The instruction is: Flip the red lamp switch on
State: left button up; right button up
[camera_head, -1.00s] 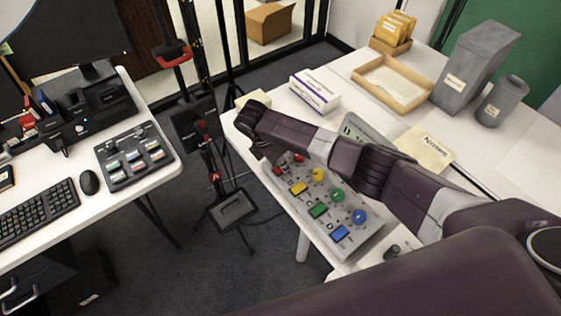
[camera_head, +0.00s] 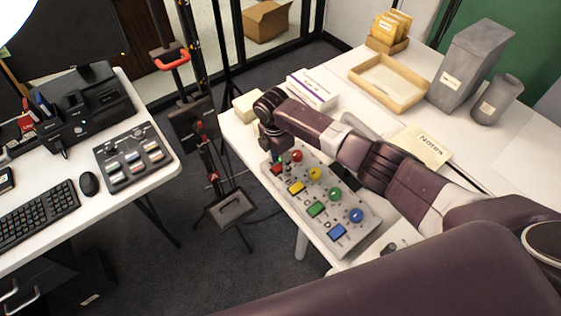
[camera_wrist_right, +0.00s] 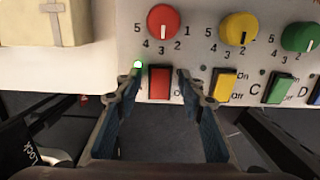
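The red lamp switch (camera_wrist_right: 160,86) is on the grey control panel (camera_wrist_right: 200,60), below the red knob (camera_wrist_right: 163,20). A small green light (camera_wrist_right: 137,64) glows at its upper left. The open right gripper (camera_wrist_right: 161,80) has a fingertip on either side of the switch, with nothing held; I cannot tell if either touches it. In the head view, my right gripper (camera_head: 272,143) hangs over the far left end of the panel (camera_head: 362,238) and partly hides the red switch (camera_head: 279,158). The left gripper is not in view.
Beside the red controls are a yellow knob (camera_wrist_right: 238,27) and switch (camera_wrist_right: 225,85), then green and blue ones. A cream box (camera_head: 247,105) and a white-purple box (camera_head: 314,91) stand just behind. Another desk with a keyboard (camera_head: 38,213) is on the left.

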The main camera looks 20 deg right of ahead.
aim_at(278, 168)
jog(key=shift+r, duration=0.1)
notch_tip(278, 168, up, 12)
jog(key=a, duration=0.1)
jog(key=shift+s, duration=0.2)
jog(key=shift+s+f, duration=0.1)
jog(key=shift+f, duration=0.1)
dwell(0.4)
